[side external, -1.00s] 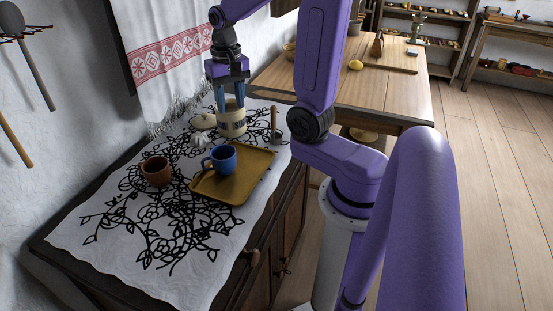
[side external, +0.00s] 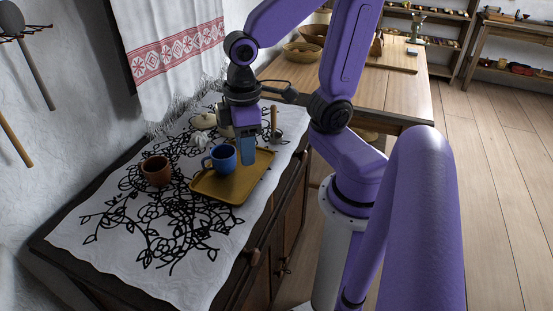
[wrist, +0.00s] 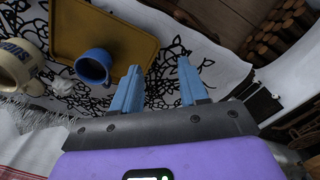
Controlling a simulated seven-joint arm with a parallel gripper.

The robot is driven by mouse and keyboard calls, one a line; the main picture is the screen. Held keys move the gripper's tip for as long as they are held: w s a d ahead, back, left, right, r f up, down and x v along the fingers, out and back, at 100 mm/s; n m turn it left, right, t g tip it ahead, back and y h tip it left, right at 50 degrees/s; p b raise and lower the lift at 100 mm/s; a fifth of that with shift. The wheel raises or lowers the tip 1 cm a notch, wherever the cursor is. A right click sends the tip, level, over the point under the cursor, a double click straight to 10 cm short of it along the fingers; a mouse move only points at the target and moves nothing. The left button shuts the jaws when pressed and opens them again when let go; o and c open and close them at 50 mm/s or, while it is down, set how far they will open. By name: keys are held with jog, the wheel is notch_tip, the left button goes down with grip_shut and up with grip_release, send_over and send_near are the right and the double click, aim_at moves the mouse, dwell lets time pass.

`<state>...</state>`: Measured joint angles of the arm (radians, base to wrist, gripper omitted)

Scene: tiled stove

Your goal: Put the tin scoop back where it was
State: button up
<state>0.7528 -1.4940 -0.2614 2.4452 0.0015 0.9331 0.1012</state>
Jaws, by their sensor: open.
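My gripper (side external: 247,160) hangs over the tray's right side, just right of the blue mug. In the wrist view its two blue fingers (wrist: 158,72) are apart with nothing between them. A thing with an upright wooden handle and grey lower part (side external: 275,122) stands at the cloth's back right edge; it may be the tin scoop, but I cannot tell for certain.
The mustard tray (side external: 226,192) holds the blue mug (side external: 222,158). A brown cup (side external: 157,172) and a small white crumpled thing (side external: 198,140) are on the patterned cloth (side external: 135,240). The cloth's front is clear. A wooden table (side external: 400,85) stands behind.

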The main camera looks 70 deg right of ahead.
jog(key=s+a+n, duration=0.1)
jog(key=s+n, duration=0.4)
jog(key=s, duration=0.2)
jog(key=shift+s+a+f, duration=0.25)
jog(key=shift+a, duration=0.05)
